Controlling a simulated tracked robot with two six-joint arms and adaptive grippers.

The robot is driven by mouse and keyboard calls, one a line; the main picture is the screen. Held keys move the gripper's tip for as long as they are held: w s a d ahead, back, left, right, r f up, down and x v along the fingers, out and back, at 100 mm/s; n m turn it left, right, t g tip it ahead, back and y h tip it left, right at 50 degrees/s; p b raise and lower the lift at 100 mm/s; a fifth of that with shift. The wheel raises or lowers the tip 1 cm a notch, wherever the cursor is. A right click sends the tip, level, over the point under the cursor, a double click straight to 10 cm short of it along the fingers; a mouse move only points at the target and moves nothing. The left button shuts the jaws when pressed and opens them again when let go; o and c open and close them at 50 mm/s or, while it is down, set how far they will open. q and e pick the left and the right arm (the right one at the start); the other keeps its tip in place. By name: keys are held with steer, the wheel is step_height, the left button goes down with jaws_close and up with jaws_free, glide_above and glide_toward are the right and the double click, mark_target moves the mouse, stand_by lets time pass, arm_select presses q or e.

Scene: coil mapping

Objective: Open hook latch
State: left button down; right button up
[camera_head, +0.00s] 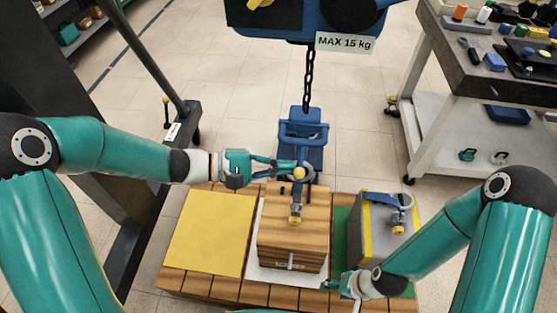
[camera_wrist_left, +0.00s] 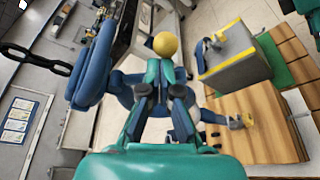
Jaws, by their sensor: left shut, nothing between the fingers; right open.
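The blue hook (camera_head: 303,135) hangs from a dark chain above the wooden block (camera_head: 292,235). A round yellow knob (camera_head: 299,173) sits low at the hook in the head view. My left gripper (camera_head: 290,167) reaches in from the left and is shut, its tips at the knob. In the left wrist view the yellow knob (camera_wrist_left: 165,44) lies just beyond the closed fingertips (camera_wrist_left: 167,68), and the blue hook (camera_wrist_left: 95,75) is to the left. Whether the tips touch the knob, and the latch's position, I cannot tell. My right gripper (camera_head: 342,284) is open low near the green mat (camera_head: 341,230).
The blue hoist (camera_head: 285,22) is overhead. A grey block (camera_head: 372,220) with yellow edges and a blue lifting ring stands right of the wooden block. A yellow mat (camera_head: 212,235) lies clear at left on the wooden platform. A tool cart (camera_head: 440,110) stands at upper right.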

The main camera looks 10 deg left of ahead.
arm_select(q)
steer(key=r+n+g+p, duration=0.1)
steer(key=r+p, duration=0.1)
steer(key=r+n+p, duration=0.2)
steer(key=p, duration=0.1)
steer(key=shift+w+g+y, duration=0.2)
steer(key=shift+g+y, duration=0.1)
steer(key=shift+g, duration=0.1)
steer(key=shift+r, duration=0.15)
